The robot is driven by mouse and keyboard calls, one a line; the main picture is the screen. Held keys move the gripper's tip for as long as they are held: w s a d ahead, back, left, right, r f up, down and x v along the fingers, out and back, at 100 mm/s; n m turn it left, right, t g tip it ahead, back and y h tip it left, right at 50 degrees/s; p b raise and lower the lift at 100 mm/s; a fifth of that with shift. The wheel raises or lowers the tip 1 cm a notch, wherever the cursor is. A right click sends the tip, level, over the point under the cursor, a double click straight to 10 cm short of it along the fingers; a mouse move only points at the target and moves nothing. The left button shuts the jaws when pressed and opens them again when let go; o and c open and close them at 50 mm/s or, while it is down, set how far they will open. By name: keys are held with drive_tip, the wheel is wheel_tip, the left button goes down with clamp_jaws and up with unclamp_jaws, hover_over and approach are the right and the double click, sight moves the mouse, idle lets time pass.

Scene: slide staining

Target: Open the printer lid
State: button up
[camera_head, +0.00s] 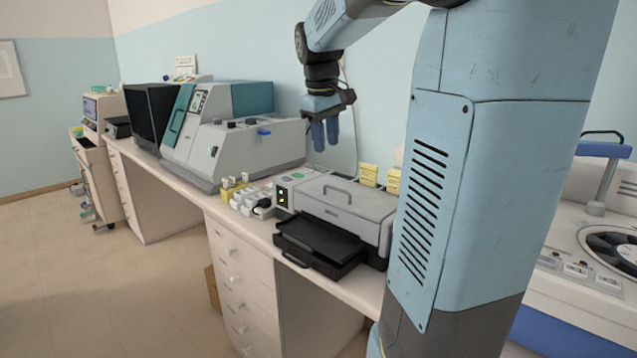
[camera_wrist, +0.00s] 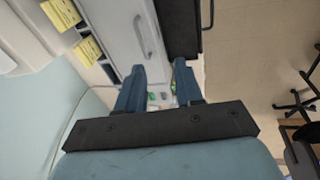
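The printer (camera_head: 345,208) is a grey box on the bench with a handle on its lid (camera_head: 340,188), a black front tray (camera_head: 318,240) and a control panel with green lights at its left. The lid looks closed. In the wrist view the lid handle (camera_wrist: 146,36) shows at the top, beyond the fingertips. My gripper (camera_head: 326,148) hangs fingers-down above and behind the printer's left end, apart from it. In the wrist view my gripper (camera_wrist: 160,75) has its two blue fingers spread with nothing between them.
Yellow boxes (camera_head: 369,175) stand behind the printer against the wall. A large grey machine (camera_head: 235,140) stands to the left, with small bottles and a yellow rack (camera_head: 234,187) between. My arm column hides the bench right of the printer. Air above the lid is clear.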

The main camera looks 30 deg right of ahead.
drive_tip(key=w+d, duration=0.4)
hover_over(335, 200)
drive_tip(key=shift+n+g, duration=0.3)
drive_tip(key=shift+g, duration=0.1)
wheel_tip(335, 200, down, 14)
drive_tip(key=shift+d+r, duration=0.1)
drive_tip(key=shift+c, duration=0.5)
clamp_jaws()
idle(0.7)
